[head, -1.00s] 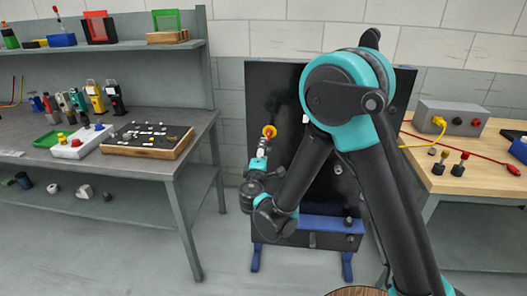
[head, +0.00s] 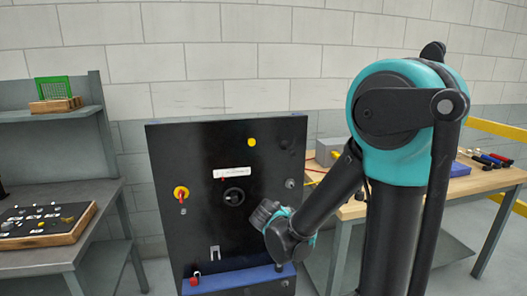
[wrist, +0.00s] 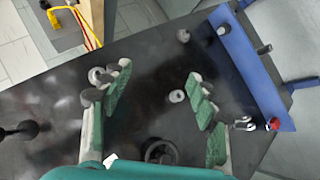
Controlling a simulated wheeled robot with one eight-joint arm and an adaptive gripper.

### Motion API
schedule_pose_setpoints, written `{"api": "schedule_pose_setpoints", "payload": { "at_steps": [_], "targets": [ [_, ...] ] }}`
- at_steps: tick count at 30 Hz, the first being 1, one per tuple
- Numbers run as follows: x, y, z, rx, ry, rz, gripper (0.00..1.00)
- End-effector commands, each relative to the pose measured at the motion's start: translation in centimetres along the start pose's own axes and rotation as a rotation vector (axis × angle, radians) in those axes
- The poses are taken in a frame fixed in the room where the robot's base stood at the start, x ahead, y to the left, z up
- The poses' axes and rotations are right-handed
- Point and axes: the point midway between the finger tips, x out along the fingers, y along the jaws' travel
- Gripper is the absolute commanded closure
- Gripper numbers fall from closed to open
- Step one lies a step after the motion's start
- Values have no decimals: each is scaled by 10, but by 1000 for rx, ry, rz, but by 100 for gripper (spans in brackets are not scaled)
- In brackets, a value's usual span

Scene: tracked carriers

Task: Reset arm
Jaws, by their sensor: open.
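The upright black panel (head: 205,150) stands in front of me in the head view. It carries a yellow round button (head: 252,142), a white label strip (head: 231,173), a dark dial (head: 234,196), a red-and-yellow knob (head: 181,192) and a metal hook (head: 215,252). A dark round knob (wrist: 160,150) shows near the palm.
A blue ledge (head: 240,279) runs along the panel's bottom, with a small red piece (head: 195,279) at its left. A grey bench (head: 45,258) with a component board (head: 50,232) is at left. A wooden table (head: 435,188) stands right, behind my arm. Bare floor shows between.

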Motion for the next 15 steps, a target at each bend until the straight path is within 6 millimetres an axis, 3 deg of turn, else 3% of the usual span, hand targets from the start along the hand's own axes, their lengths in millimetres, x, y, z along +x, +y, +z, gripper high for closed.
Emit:
{"api": "schedule_pose_setpoints", "payload": {
  "at_steps": [1,6,12,15],
  "targets": [
    [-1,8,31,66,-51,-35,40],
    [-16,8,115,295,-188,-172,40],
    [-48,-15,187,569,-304,-325,40],
    [-62,-28,207,679,-336,-385,40]
  ]
}}
